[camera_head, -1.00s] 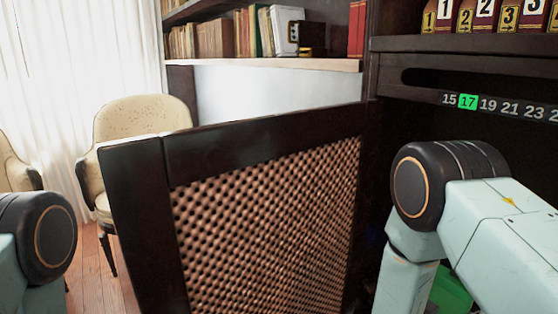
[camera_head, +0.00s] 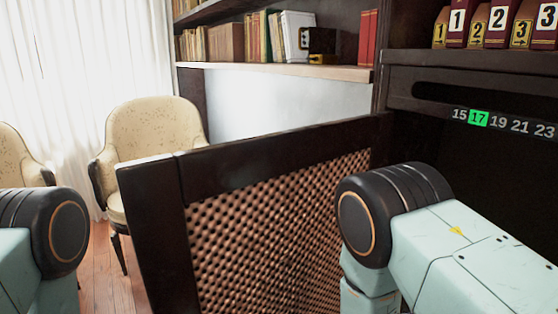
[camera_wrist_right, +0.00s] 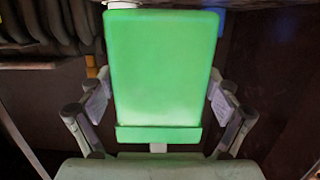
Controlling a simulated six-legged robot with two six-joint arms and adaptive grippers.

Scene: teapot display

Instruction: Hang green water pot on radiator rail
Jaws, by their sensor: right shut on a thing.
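The green water pot (camera_wrist_right: 160,75) shows in the right wrist view as a bright green block with a lip along its lower edge. My right gripper (camera_wrist_right: 158,98) is shut on it, with one finger at each side. The pot is out of sight in the head view. In that view my right forearm and wrist reach down behind the right side of the lattice panel, and the gripper is hidden. My left gripper is not in view; only its arm shows at the left edge. Dark curved ribs (camera_wrist_right: 55,20) at the wrist view's upper left may be the radiator; no rail is clearly visible.
A dark-framed panel with a brown lattice (camera_head: 265,235) stands across the middle, close to my right arm. Cream chairs (camera_head: 150,130) stand at the left on a wooden floor. Bookshelves (camera_head: 270,70) are behind. A dark cabinet with a numbered strip (camera_head: 500,122) is at the right.

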